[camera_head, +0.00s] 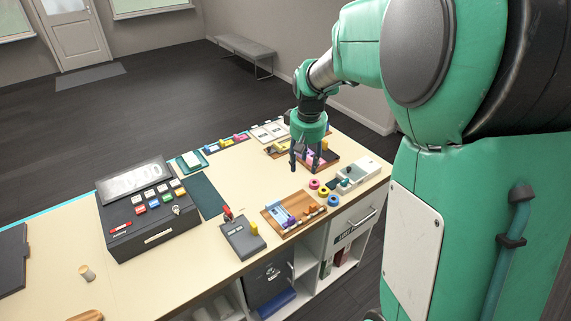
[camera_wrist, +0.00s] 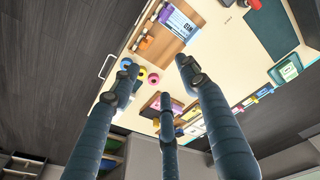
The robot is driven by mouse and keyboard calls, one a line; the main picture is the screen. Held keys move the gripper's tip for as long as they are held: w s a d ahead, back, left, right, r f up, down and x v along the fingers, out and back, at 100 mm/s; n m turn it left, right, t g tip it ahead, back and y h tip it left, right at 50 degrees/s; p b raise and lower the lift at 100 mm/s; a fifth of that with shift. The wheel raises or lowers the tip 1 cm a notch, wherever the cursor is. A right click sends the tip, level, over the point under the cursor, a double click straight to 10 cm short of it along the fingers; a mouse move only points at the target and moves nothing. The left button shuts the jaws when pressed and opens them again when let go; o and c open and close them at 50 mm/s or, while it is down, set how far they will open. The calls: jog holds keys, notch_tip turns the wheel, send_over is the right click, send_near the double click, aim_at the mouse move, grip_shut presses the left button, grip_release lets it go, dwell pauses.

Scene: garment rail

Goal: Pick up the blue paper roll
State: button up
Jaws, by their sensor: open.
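A short row of small rolls lies on the counter near its right front edge: a pink roll (camera_head: 314,184), a yellow roll (camera_head: 323,191) and, at the right end, what looks like the blue paper roll (camera_head: 333,197). In the wrist view the pink roll (camera_wrist: 153,78) and yellow roll (camera_wrist: 142,73) show clear. The blue roll (camera_wrist: 126,62) is close to the left finger's tip there. My gripper (camera_head: 307,163) is open and empty, with its fingers pointing down. It is above the counter behind the rolls, near a dark reddish tray, and apart from the rolls.
A wooden tray with tags and pegs (camera_head: 285,222) stands left of the rolls. A white tray (camera_head: 371,172) is to their right. A dark reddish tray (camera_head: 330,158) is beneath my gripper. A grey box (camera_head: 242,240) and a dark register (camera_head: 150,222) stand farther left.

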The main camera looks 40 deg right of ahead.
jog(key=d+f+g, duration=0.1)
jog(key=d+f, duration=0.6)
jog(key=d, duration=0.2)
jog(key=m+p, duration=0.1)
send_over(334, 199)
notch_tip(334, 199, down, 6)
jog(key=f, duration=0.1)
jog(key=shift+a+r+g+y, duration=0.1)
jog(key=shift+r+g+y, duration=0.2)
jog(key=shift+y, duration=0.1)
jog(key=shift+f, duration=0.1)
jog(key=shift+f+b, duration=0.3)
jog(key=shift+f, duration=3.95)
jog(key=shift+s+f+b, duration=0.1)
jog(key=shift+f+b, duration=0.2)
jog(key=shift+f, duration=2.25)
jog(key=c, duration=0.8)
